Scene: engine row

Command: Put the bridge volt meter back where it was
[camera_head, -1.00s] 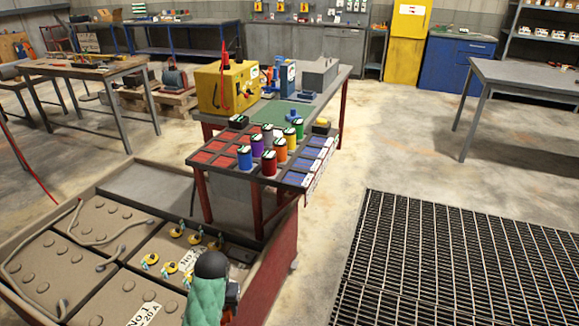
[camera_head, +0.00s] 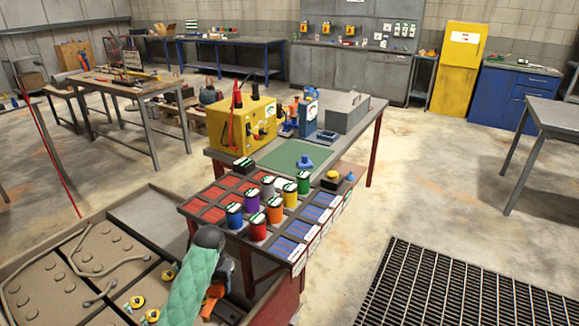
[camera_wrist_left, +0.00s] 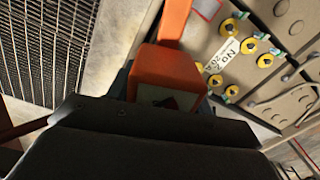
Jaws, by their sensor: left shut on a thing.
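The orange bridge volt meter (camera_wrist_left: 168,72), a block with an upright orange bar and a pale face, fills the middle of the left wrist view. A small orange part of it (camera_head: 213,298) shows low in the head view, beside my green-sleeved left arm. My left gripper (camera_wrist_left: 165,98) is shut on it, above the open battery box (camera_head: 150,212) at lower left. The fingertips are mostly hidden. My right gripper is in neither view.
The bench (camera_head: 362,118) ahead carries a yellow box with red leads (camera_head: 240,125), a green mat (camera_head: 290,158) and a grey case (camera_head: 345,112). Coloured pots (camera_head: 257,228) stand on its front rack. Floor grating (camera_head: 440,285) lies at right, with bare floor beyond.

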